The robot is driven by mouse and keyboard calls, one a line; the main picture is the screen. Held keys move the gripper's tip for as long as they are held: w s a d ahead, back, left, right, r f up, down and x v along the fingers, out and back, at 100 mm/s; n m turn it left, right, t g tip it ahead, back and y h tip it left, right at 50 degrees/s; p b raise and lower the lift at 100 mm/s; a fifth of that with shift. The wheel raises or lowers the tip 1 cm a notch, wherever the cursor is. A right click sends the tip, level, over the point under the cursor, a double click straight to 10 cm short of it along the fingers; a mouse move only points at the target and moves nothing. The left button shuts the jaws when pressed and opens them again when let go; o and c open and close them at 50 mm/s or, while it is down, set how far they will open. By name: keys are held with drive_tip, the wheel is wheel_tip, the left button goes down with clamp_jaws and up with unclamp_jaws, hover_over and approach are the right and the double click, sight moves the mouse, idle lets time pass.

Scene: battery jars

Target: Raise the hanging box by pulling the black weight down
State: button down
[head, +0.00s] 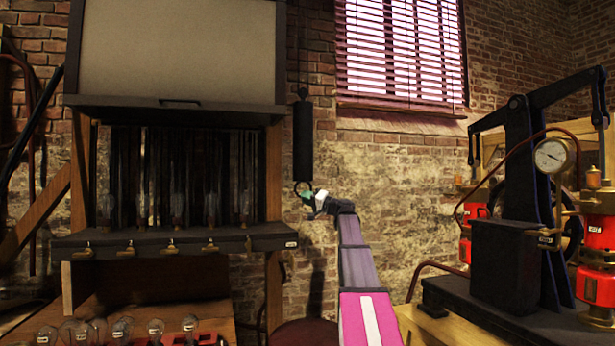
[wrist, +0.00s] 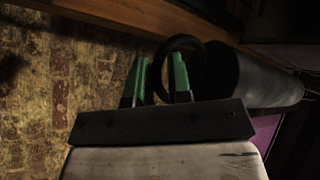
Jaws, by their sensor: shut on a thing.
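The black weight (head: 303,140) is a long dark cylinder hanging upright on a line in front of the brick wall, with a ring (head: 301,188) at its lower end. My gripper (head: 313,196) is at that ring. In the wrist view, one green fingertip of my gripper (wrist: 160,80) sits inside the dark ring (wrist: 185,40) and the other outside, with the ring's rim between them. The weight (wrist: 262,78) extends to the right there. The hanging box (head: 180,50) is a large pale panel with a dark lower edge and handle, above a wooden frame. Its top is cut off.
Below the box, a dark shelf (head: 170,243) holds several glass jars, with bulbs (head: 155,328) lower down. At right stands a black machine (head: 510,240) with a gauge (head: 551,155) and red cylinders. A blind-covered window (head: 400,50) is behind. Bare wall lies between.

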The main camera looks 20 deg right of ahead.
wheel_tip(320, 180, down, 8)
drive_tip(key=w, duration=0.1)
drive_tip(key=shift+w+f, duration=0.2)
drive_tip(key=shift+w, duration=0.05)
drive_tip(key=c, duration=1)
unclamp_jaws()
drive_tip(key=shift+w+a, duration=0.1)
drive_tip(key=shift+w, duration=0.1)
drive_tip(key=shift+o, duration=0.3)
drive_tip(key=shift+s, duration=0.1)
drive_tip(key=shift+s, duration=0.15)
drive_tip(key=v, duration=1.1)
drive_tip(key=shift+s, duration=0.15)
